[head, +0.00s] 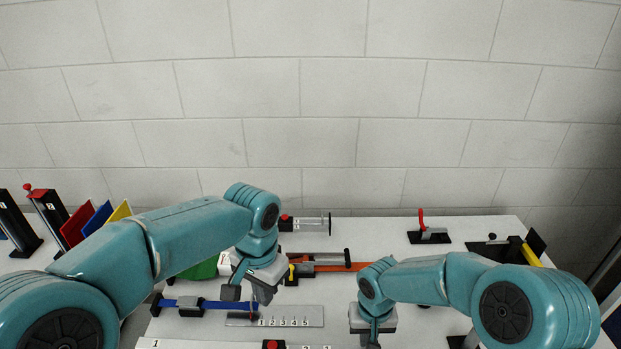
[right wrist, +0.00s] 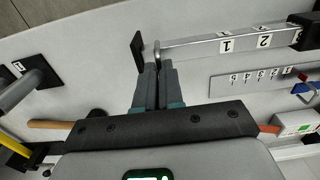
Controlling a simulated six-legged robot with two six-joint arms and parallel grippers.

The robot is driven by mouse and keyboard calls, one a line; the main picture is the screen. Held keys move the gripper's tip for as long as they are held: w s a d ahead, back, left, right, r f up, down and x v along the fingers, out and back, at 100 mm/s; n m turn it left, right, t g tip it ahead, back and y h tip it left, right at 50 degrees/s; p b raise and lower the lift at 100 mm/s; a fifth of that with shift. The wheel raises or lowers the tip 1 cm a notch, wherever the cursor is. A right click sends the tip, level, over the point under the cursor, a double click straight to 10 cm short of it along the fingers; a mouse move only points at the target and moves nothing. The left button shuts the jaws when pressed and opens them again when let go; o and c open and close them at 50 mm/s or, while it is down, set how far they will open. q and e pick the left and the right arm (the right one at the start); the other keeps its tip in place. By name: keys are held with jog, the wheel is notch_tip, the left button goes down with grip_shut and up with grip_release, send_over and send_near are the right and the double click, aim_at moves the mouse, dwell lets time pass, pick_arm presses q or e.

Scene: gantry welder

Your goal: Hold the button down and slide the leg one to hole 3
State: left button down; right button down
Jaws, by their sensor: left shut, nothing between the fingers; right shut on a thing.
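The leg is a silver bar (right wrist: 225,42) with labels 1 and 2 in the right wrist view, running into a black sleeve (right wrist: 309,30). A black plate (right wrist: 137,52) is at its outer end. The red button (head: 271,344) shows at the bottom edge of the head view, with number labels to its right. My right gripper (right wrist: 156,68) is shut on the leg's outer end, beside the plate; its tips in the head view (head: 372,343) are partly cut off. My left gripper (head: 262,298) is shut and empty, behind the button and apart from it.
An orange rod (head: 335,267) lies behind. A red-handled clamp (head: 427,235) stands at the back right. Coloured plates (head: 97,219) stand at the left.

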jog(key=shift+w+d+r, duration=0.1)
jog(key=shift+w+d, duration=0.05)
jog(key=shift+d, duration=0.35)
dwell(0.4)
jog(key=c, duration=0.8)
grip_release()
jog(key=shift+o, duration=0.2)
jog(key=shift+r+b, duration=0.35)
jog(key=shift+r, duration=0.1)
notch_tip(320, 180, up, 15)
jog(key=b, duration=0.2)
jog(key=shift+r, duration=0.15)
